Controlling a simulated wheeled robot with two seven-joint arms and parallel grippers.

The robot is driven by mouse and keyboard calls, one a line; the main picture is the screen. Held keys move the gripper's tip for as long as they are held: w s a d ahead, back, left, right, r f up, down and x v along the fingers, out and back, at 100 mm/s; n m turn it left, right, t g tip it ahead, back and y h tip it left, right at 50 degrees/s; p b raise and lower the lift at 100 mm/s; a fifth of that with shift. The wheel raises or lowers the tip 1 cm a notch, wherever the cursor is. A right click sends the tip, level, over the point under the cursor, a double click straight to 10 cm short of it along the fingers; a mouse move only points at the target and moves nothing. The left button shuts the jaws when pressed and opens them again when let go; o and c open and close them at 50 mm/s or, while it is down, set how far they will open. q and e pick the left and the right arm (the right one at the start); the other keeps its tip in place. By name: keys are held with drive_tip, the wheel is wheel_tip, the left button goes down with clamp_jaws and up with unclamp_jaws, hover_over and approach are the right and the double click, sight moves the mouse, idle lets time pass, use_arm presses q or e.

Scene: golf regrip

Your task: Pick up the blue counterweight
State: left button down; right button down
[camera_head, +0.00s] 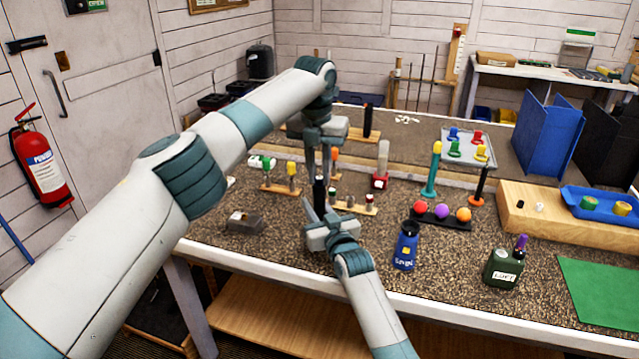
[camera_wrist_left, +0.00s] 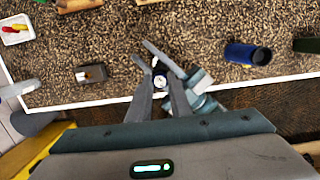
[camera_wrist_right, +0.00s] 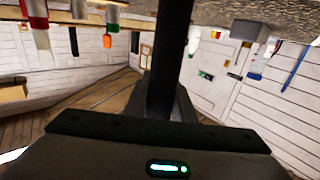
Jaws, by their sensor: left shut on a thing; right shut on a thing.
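The blue counterweight (camera_head: 453,134) stands on a pale tray (camera_head: 444,148) at the back right in the head view, beside red, green and yellow ones. Both grippers are well to the left of it. My right gripper (camera_head: 322,212) is shut on an upright black grip (camera_head: 319,188), which runs between its fingers in the right wrist view (camera_wrist_right: 170,55). My left gripper (camera_head: 320,168) comes down from above and is shut at the grip's top. The grip's round end (camera_wrist_left: 160,76) shows between its fingers in the left wrist view. The exact left contact is partly hidden.
A blue bottle (camera_head: 405,246), a rack of coloured balls (camera_head: 441,216) and a green can (camera_head: 503,267) occupy the front right.

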sight(319, 179)
use_arm(q)
drive_tip(key=shift+r, duration=0.15)
wheel_tip(319, 179, up, 10)
idle(0.7)
idle(0.4)
use_arm(e)
drive_tip(key=c, duration=1.4)
unclamp_jaws()
use_arm(q)
drive_tip(key=shift+f, duration=0.2)
use_arm(e)
drive_tip(key=shift+s, duration=0.15)
drive_tip(key=v, duration=1.1)
drive_tip(key=shift+s, duration=0.35)
drive_tip(key=shift+d+f, duration=0.1)
drive_tip(key=shift+f, duration=0.05)
